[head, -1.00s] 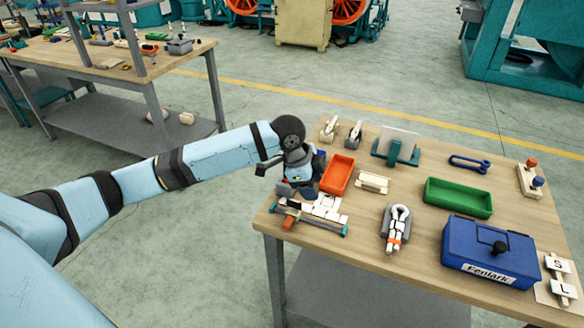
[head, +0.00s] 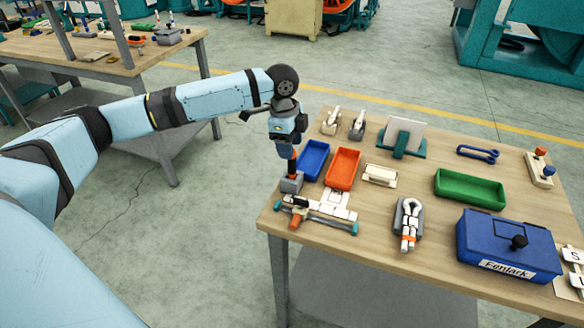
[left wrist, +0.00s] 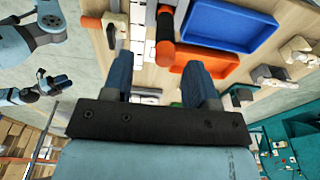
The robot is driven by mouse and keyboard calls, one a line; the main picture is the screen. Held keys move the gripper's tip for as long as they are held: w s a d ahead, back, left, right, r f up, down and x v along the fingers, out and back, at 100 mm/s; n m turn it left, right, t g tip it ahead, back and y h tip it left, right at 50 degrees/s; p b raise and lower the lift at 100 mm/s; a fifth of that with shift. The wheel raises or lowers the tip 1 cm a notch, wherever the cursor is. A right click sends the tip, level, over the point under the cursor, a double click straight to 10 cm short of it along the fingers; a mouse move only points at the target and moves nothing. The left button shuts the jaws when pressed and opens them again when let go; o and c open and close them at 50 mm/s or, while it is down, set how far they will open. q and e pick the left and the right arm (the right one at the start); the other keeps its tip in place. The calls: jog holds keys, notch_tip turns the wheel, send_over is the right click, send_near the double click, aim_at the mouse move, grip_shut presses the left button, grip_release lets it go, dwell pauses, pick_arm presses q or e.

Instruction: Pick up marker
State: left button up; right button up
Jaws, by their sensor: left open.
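The marker (head: 292,166) looks dark with an orange end. It stands upright in a small grey block (head: 291,184) at the table's near left corner. My left gripper (head: 289,150) is open, pointing down just above the marker's orange end. In the left wrist view, the marker (left wrist: 165,28) shows beyond the blue fingers of the left gripper (left wrist: 157,68), its orange end in line with the gap. Contact cannot be told. What looks like my right gripper (left wrist: 50,86) is small at the left of the wrist view; its jaws are unclear.
A blue tray (head: 313,160) and an orange tray (head: 343,169) stand close to the right of the marker. A teal-ended bar tool (head: 318,217) and white tiles (head: 337,203) lie in front. A green tray (head: 470,189) and blue box (head: 508,248) stand farther right.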

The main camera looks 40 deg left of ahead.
aim_at(294, 173)
pick_arm(q)
jog(key=shift+w+d+f, duration=0.1)
jog(key=shift+w+f, duration=0.05)
jog(key=shift+f, duration=1.35)
jog(key=shift+w+f, duration=0.15)
jog(key=shift+f, duration=1.35)
grip_shut()
jog(key=shift+r, duration=0.1)
